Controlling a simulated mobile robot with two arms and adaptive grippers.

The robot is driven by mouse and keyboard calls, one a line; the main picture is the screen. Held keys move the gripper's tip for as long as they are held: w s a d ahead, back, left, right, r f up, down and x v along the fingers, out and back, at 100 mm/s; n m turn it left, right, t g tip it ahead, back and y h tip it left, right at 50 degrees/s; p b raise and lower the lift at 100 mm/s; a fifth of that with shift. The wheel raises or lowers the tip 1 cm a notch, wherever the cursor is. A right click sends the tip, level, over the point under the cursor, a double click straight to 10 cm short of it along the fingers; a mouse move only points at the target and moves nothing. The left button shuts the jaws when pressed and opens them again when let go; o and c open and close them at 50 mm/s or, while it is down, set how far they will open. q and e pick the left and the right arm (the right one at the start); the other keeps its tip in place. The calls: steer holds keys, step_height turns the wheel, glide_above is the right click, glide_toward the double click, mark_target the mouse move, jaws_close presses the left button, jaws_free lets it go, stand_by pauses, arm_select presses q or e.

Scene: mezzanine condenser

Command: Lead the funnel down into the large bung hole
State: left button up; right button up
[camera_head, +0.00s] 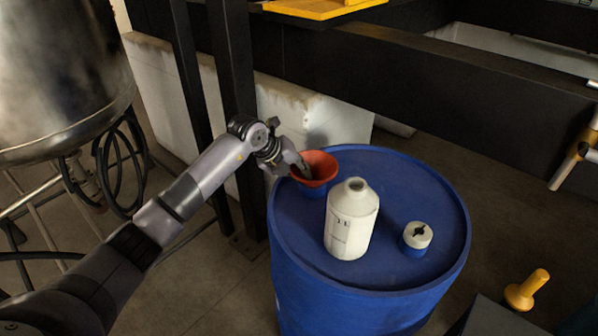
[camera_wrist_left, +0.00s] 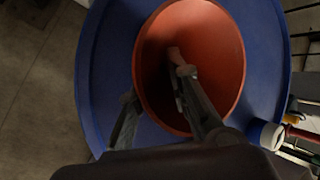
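The orange-red funnel (camera_head: 320,165) is at the back left of the blue drum's top (camera_head: 395,185), wide mouth up. A short blue collar (camera_head: 312,189) shows directly under its cone. The spout and the large bung hole are hidden, so I cannot tell how deep the spout sits. My left gripper (camera_head: 298,166) is at the funnel's left rim. In the left wrist view, one finger of the gripper (camera_wrist_left: 158,86) is inside the cone of the funnel (camera_wrist_left: 222,55) and the other is outside, with the wall between them. My right gripper is not in view.
A white bottle (camera_head: 350,225) stands close to the funnel on the drum. A dark beam (camera_head: 450,85) runs behind the drum, and a steel vessel (camera_head: 60,75) stands at left. A yellow-orange handle (camera_head: 527,289) is at lower right.

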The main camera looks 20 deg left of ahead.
arm_select(q)
steer(key=shift+o, duration=1.2)
steer(key=shift+s+r, duration=0.1)
steer(key=v, duration=1.1)
steer(key=shift+s+a+r, duration=0.2)
steer(key=shift+r, duration=0.1)
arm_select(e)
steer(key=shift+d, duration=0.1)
